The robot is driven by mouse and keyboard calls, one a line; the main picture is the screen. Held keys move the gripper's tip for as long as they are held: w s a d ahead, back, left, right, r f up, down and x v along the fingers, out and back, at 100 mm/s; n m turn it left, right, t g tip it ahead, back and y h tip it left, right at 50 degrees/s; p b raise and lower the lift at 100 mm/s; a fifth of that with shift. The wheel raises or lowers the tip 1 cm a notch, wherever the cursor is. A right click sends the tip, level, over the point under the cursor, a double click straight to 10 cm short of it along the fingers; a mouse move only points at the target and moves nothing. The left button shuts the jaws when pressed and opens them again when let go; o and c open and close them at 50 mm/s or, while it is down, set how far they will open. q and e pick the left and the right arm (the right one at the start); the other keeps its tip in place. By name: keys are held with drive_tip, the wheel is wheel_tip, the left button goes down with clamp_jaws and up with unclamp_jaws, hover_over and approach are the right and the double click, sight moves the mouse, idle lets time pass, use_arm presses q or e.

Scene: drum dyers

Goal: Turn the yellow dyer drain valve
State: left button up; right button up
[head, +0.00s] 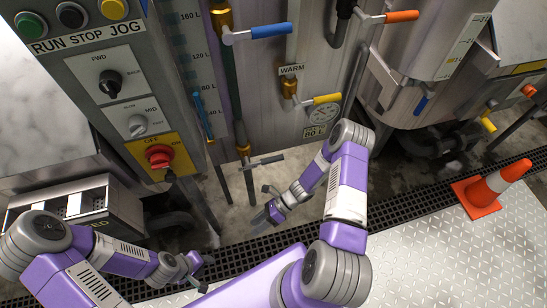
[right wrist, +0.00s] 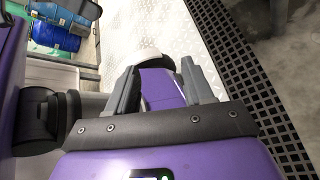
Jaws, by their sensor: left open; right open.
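A yellow lever handle (head: 326,99) sits on a brass valve under a WARM label, beside a round gauge, on the tall grey panel. A second yellow handle (head: 488,124) is low on the dyer machine at right. My right gripper (head: 264,207) is open and empty, below and left of the first yellow handle and apart from both. In the right wrist view, its two grey fingers (right wrist: 160,88) stand apart with nothing gripped. My left gripper (head: 204,273) is open near the floor grating at lower left, far from both yellow handles.
Other handles are blue (head: 271,31), orange (head: 401,16), blue (head: 421,105) and orange (head: 528,90). A control box (head: 113,75) with a red knob stands at left. Blue barrels (right wrist: 60,28) show in the wrist view.

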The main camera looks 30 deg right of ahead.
drive_tip(key=w+d+r+m+t+y, duration=0.2)
drive_tip(key=w+d+m+t, duration=0.55)
drive_tip(key=m, duration=0.25)
drive_tip(key=m+t+h, duration=0.4)
drive_tip(key=m+t, duration=0.5)
drive_tip(key=m, duration=0.1)
approach(273, 159)
drive_tip(key=d+x, duration=0.1)
drive_tip(key=x, duration=0.7)
drive_tip(key=f+x, duration=0.1)
drive_tip(key=x, duration=0.1)
drive_tip(key=shift+w+a, duration=0.3)
drive_tip(key=shift+a, duration=0.05)
clamp_jaws()
